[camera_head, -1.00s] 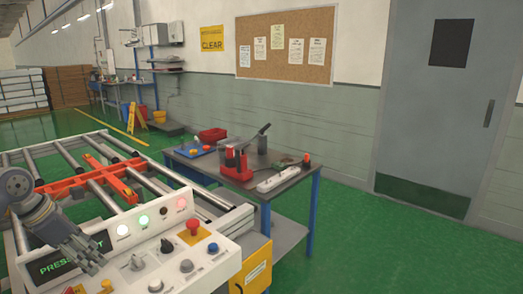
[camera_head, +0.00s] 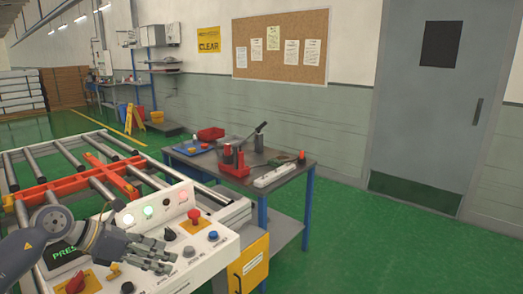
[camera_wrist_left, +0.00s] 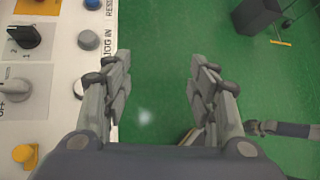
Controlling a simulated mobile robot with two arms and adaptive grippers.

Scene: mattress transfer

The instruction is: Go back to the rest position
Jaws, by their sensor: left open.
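My left gripper (camera_head: 150,252) reaches in from the left, above the white control panel (camera_head: 215,262) of the roller conveyor. In the left wrist view the gripper (camera_wrist_left: 160,85) has its two fingers spread apart with nothing between them, over the panel's edge and the green floor. The panel carries a red mushroom button (camera_head: 194,215), a blue button (camera_head: 213,236), grey knobs and several lit lamps. Part of the panel's screen (camera_head: 68,262) is hidden by my left arm. My right gripper is in neither view.
The conveyor (camera_head: 75,165) with metal rollers and orange bars fills the left. A blue-legged workbench (camera_head: 290,183) holds a red tool stand, a power strip and a red bin. A grey door (camera_head: 430,110) is at the right. The green floor at the right is clear.

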